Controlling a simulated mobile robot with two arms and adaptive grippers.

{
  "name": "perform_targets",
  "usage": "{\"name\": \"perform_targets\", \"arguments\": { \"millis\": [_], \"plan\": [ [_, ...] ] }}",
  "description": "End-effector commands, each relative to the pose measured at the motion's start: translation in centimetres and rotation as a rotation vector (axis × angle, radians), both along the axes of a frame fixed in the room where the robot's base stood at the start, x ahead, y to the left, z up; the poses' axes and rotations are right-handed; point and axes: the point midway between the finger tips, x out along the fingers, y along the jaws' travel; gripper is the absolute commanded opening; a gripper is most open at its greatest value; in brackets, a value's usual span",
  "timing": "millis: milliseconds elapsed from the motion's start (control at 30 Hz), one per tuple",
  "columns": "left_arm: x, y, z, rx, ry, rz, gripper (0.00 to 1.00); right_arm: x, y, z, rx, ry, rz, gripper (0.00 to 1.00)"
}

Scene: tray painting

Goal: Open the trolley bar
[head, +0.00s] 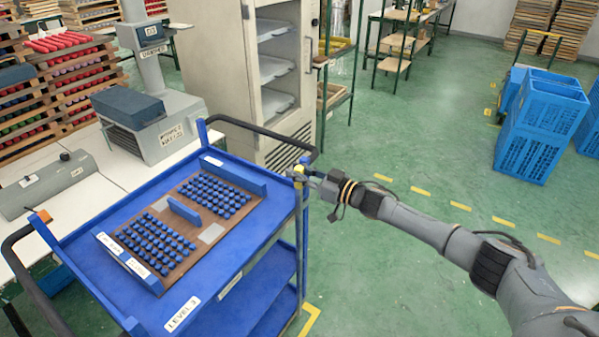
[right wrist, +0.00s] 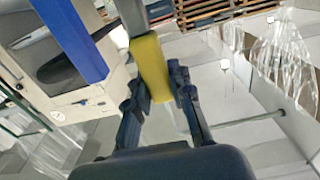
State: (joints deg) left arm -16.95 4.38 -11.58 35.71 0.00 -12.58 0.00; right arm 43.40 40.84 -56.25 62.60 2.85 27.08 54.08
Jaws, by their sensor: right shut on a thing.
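The blue trolley (head: 283,211) stands at the left of the head view, its top level carrying a brown board with several rows of blue pegs. A yellow piece of the trolley bar (head: 298,174) shows at the trolley's right side, near the corner. My right gripper (head: 304,172) reaches it from the right and is shut on it. In the right wrist view the yellow piece (right wrist: 150,68) sits between the two dark fingers of my right gripper (right wrist: 160,95), with a grey bar beyond it. The rest of the bar is hard to make out. My left gripper is not in view.
A black push handle (head: 262,131) curves over the trolley's far end. A cream cabinet (head: 230,70) stands close behind it, and a white worktable (head: 98,170) lies to the left. Blue crates (head: 535,130) stand at the right. The green floor between is clear.

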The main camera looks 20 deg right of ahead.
Motion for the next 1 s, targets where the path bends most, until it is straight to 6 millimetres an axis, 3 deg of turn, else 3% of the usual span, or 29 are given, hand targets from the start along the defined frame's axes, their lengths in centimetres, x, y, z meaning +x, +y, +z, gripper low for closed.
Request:
{"name": "perform_targets", "arguments": {
  "millis": [300, 333, 433, 767, 1000],
  "plan": [
    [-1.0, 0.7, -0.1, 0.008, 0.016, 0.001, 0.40, 0.0, 0.0, -0.1, 0.000, 0.004, -0.001, 0.00],
    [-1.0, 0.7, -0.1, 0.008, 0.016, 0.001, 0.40, 0.0, 0.0, -0.1, 0.000, 0.004, -0.001, 0.27],
    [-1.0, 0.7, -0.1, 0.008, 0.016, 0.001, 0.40, 0.0, 0.0, -0.1, 0.000, 0.004, -0.001, 0.45],
    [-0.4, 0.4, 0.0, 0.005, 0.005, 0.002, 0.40, -0.2, -0.2, -0.2, -0.001, 0.003, -0.001, 0.45],
    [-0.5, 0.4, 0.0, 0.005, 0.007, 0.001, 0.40, -3.1, -2.5, -0.3, -0.004, 0.006, -0.002, 0.45]
  ]
}}
